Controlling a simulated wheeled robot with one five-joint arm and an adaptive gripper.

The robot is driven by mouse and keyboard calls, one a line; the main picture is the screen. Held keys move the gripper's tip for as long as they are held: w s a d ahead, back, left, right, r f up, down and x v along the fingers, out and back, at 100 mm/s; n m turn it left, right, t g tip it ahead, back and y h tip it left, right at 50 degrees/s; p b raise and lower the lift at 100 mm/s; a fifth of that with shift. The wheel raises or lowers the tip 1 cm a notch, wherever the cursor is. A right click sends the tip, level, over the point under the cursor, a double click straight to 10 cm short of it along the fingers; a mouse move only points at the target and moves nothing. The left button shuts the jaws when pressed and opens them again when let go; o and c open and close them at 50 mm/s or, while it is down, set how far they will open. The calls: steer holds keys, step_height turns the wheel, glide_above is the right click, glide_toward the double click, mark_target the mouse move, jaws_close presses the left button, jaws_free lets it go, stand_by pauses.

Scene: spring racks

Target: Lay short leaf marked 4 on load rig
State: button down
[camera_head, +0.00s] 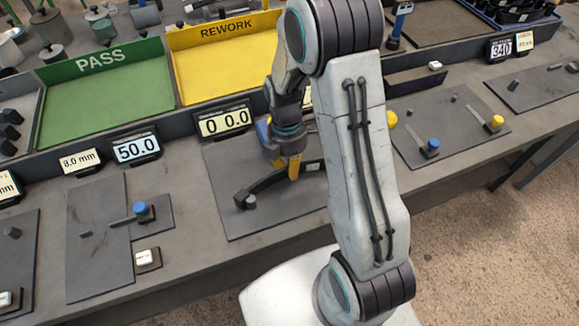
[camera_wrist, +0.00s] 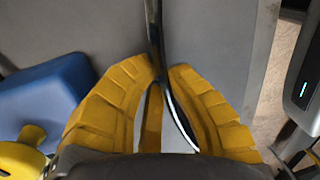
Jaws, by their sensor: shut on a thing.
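A dark curved leaf (camera_head: 268,183) is over a grey plate below a display (camera_head: 225,121) reading "0 0.0"; I take this station to be the load rig (camera_head: 240,222). The leaf's near-left end is by a small dark block (camera_head: 246,201). A pale label shows near its right end, but its number is unreadable. My gripper (camera_head: 293,172) has its yellow fingers shut on the leaf. In the wrist view, the fingertips (camera_wrist: 166,74) meet on the leaf's thin dark edge (camera_wrist: 154,30). I cannot tell whether the leaf touches the rig. My arm hides the rig's right side.
A green PASS tray (camera_head: 105,100) and a yellow REWORK tray (camera_head: 215,60) lie behind. A gauge reading 50.0 (camera_head: 137,148) stands left, with a blue-knobbed fixture (camera_head: 141,209). Another fixture with blue and yellow knobs (camera_head: 432,147) is right. A blue block (camera_wrist: 45,95) is beside the fingers.

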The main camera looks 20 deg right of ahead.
steer(key=shift+s+f, duration=0.1)
steer(key=shift+f, duration=0.1)
stand_by(0.5)
steer(key=c, duration=0.7)
jaws_free()
steer(key=shift+c, duration=0.2)
steer(key=shift+r, duration=0.15)
steer(key=shift+r+p, duration=2.8)
steer(key=shift+r, duration=1.1)
